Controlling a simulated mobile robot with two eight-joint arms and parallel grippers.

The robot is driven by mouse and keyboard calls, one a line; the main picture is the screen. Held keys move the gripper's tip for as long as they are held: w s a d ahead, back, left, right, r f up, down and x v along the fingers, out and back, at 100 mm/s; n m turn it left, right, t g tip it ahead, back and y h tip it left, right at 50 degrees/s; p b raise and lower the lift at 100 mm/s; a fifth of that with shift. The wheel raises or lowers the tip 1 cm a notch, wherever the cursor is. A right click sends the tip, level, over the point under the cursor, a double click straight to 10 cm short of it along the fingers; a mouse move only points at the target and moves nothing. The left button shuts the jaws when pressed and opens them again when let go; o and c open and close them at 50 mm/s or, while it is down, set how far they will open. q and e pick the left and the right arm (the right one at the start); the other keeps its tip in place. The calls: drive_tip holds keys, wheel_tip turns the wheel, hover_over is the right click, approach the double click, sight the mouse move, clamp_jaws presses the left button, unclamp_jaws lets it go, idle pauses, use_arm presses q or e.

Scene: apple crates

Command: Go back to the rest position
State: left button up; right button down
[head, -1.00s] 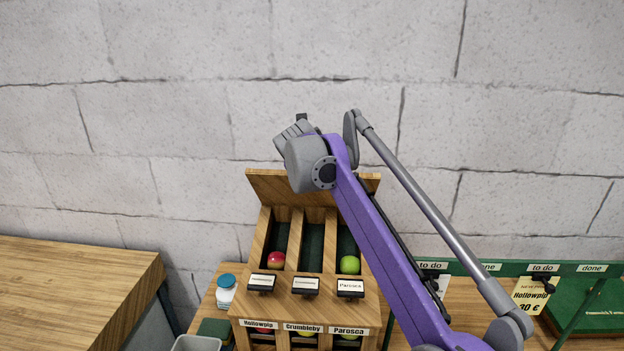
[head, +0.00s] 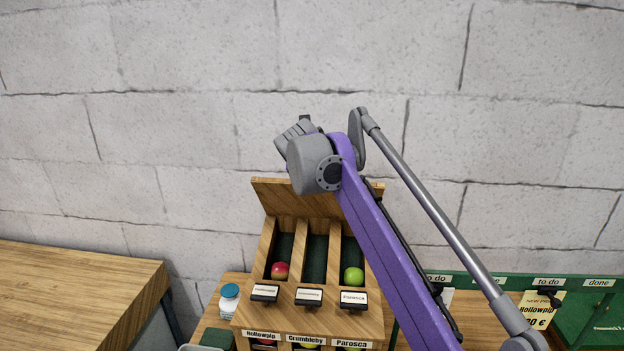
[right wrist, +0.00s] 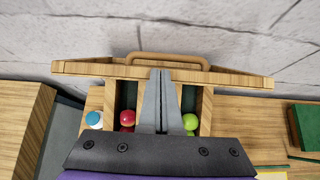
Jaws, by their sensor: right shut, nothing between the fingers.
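My right arm rises in purple and grey across the right half of the head view, with its wrist end in front of the wall above the wooden apple crate (head: 300,320). My right gripper (right wrist: 160,75) shows in the right wrist view with its grey fingers together and nothing between them. Beyond the fingers is the crate's top (right wrist: 90,68) with a wooden handle (right wrist: 165,57). The fingertips are hidden from the head view by the wrist. My left gripper is not in view.
The crate has labelled lanes, with a red apple (head: 280,271) left and a green apple (head: 354,276) right. A blue-capped jar (head: 229,300) stands left of it. A wooden counter (head: 80,295) is at far left. Green boards (head: 600,318) with cards stand at right.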

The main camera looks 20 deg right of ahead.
drive_tip(key=v, duration=0.8)
drive_tip(key=s+a+f+m+g+y, duration=0.1)
drive_tip(key=s+a+f+m, duration=0.2)
drive_tip(key=s+f+m, duration=0.6)
drive_tip(key=s+a+f+m+y, duration=0.2)
drive_tip(key=s+a+f+m, duration=0.2)
drive_tip(key=s+f+m, duration=0.6)
drive_tip(key=s+a+f+m+g+y, duration=0.1)
drive_tip(key=s+f+m, duration=0.8)
drive_tip(key=f, duration=0.9)
drive_tip(key=a+m+y, duration=0.1)
drive_tip(key=a, duration=0.1)
drive_tip(key=shift+s+a+m+g, duration=0.3)
drive_tip(key=shift+s+a, duration=0.05)
drive_tip(key=shift+s, duration=0.05)
drive_tip(key=shift+d+f, duration=0.1)
drive_tip(key=shift+d, duration=0.05)
